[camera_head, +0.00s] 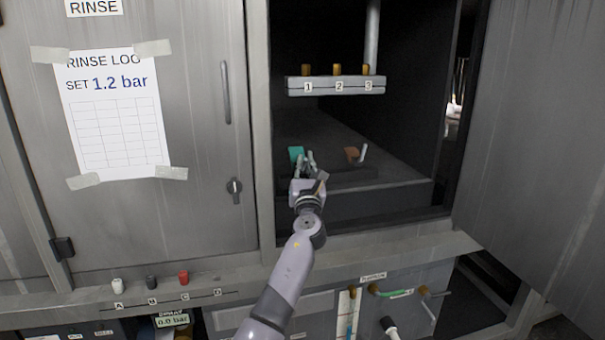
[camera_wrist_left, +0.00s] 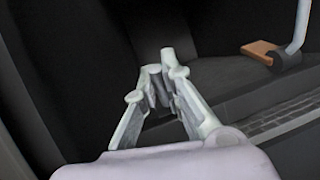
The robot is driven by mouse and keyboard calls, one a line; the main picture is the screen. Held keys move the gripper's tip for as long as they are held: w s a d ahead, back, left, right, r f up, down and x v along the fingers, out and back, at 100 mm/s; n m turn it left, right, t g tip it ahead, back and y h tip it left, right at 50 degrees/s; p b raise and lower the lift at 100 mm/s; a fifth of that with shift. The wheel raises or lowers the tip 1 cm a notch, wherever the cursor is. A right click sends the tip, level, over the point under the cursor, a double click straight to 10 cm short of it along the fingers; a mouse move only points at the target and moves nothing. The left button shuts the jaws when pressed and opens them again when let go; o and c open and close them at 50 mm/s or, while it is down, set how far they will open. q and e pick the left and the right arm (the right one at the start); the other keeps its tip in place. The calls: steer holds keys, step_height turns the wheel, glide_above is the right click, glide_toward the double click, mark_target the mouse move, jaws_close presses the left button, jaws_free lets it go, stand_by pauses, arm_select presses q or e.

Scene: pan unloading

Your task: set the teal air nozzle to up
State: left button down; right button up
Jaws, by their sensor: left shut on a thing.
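The teal air nozzle (camera_head: 296,154) is a small teal block inside the open chamber, on its floor at the left. My left gripper (camera_head: 308,160) reaches into the chamber and is right at the nozzle, just to its right. Its fingers (camera_wrist_left: 163,78) are nearly together in the left wrist view, shut on a thin pale part that seems to belong to the nozzle. The fingers hide most of that part, so I cannot tell its angle. The teal block does not show clearly in the left wrist view. My right gripper is not in view.
An orange-brown nozzle (camera_head: 352,154) with a pale upright tube stands to the right; it also shows in the left wrist view (camera_wrist_left: 264,50). A grey bar labelled 1, 2, 3 (camera_head: 336,86) hangs above. An open door (camera_head: 540,150) stands at right.

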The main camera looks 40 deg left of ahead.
arm_select(q)
steer(key=c, duration=1.7)
jaws_free()
steer(key=v, duration=1.2)
steer(key=shift+f, duration=0.1)
